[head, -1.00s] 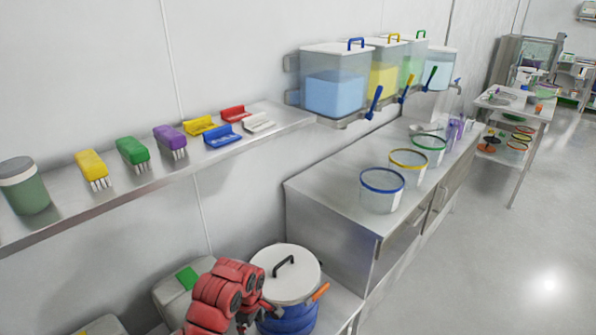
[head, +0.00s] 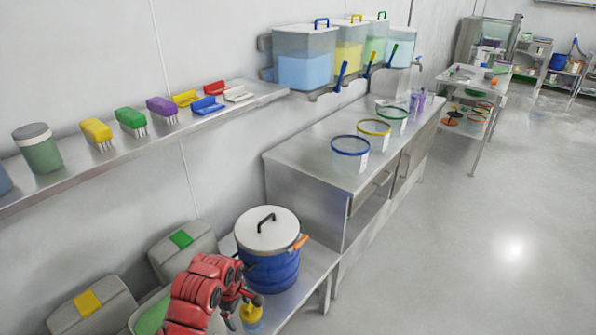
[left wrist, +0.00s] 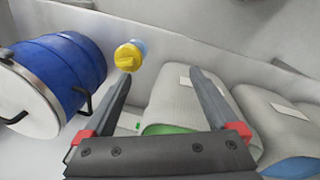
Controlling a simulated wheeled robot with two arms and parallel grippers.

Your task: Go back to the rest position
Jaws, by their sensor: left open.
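My left gripper (head: 243,303), on a red arm, is low in the head view, beside a blue drum with a white lid (head: 268,250). In the left wrist view its two fingers (left wrist: 160,76) are spread apart with nothing held between them. A small yellow-capped bottle (head: 251,315) is close by the gripper in the head view. The yellow cap (left wrist: 128,57) shows just beyond the left fingertip in the wrist view; whether they touch I cannot tell. My right gripper is not in view.
Grey bins with green (head: 181,240) and yellow (head: 88,302) labels stand by the arm. A wall shelf (head: 135,155) holding brushes runs above. A steel counter (head: 310,155) with clear tubs stands beyond the drum. The floor (head: 470,240) at right is clear.

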